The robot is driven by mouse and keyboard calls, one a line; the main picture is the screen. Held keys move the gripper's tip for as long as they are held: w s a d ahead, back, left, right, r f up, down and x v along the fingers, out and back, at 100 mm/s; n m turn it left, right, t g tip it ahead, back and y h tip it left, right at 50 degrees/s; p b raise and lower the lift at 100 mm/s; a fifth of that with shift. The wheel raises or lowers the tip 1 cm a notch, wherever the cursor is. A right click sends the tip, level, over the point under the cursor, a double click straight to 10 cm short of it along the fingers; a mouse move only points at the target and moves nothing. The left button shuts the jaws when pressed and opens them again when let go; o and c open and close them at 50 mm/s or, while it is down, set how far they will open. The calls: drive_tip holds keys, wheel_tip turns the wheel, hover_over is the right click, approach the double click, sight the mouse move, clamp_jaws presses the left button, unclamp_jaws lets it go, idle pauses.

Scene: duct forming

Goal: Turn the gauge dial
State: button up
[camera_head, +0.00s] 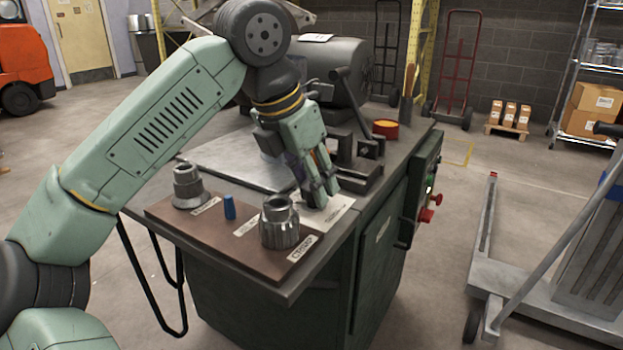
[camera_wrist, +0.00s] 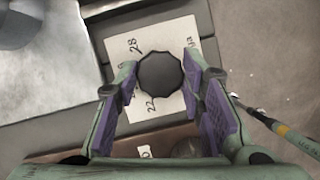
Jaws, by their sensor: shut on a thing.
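The gauge dial (camera_wrist: 160,77) is a dark, scalloped round knob. It sits on a white card (camera_wrist: 150,46) with handwritten marks; "28" and "22" are readable. In the wrist view my gripper (camera_wrist: 162,80) has one finger on each side of the dial, pads facing it, and is shut on it. In the head view my gripper (camera_head: 318,192) points down at the white card (camera_head: 338,216) near the right edge of the machine top. There the fingers largely hide the dial. I cannot tell which mark the dial points to.
A brown board (camera_head: 222,247) at the front holds two grey toothed metal parts (camera_head: 280,228) (camera_head: 188,187) and a small blue cylinder (camera_head: 229,207). A clamp with an upright lever (camera_head: 350,98) and an orange-topped round container (camera_head: 386,129) stand behind my gripper. Red knobs (camera_head: 427,214) jut from the machine's right side.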

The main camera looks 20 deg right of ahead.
drive_tip(key=shift+r+m+p, duration=0.15)
drive_tip(key=shift+m+p, duration=0.15)
drive_tip(key=shift+p, duration=0.1)
drive_tip(key=m+g+p, duration=0.1)
drive_tip(key=m+p, duration=0.1)
drive_tip(key=shift+w+r+h+p, duration=0.1)
drive_tip(key=shift+h+p, duration=0.2)
drive_tip(key=shift+p, duration=0.05)
drive_tip(key=shift+w+f+m+g+p, duration=0.1)
drive_tip(key=shift+m+g+p, duration=0.4)
drive_tip(key=shift+m+p, duration=0.6)
drive_tip(key=shift+f+m+g+p, duration=0.1)
drive_tip(key=shift+m+g+p, duration=0.5)
drive_tip(key=shift+m, duration=0.9)
drive_tip(key=o, duration=1.1)
drive_tip(key=v, duration=1.2)
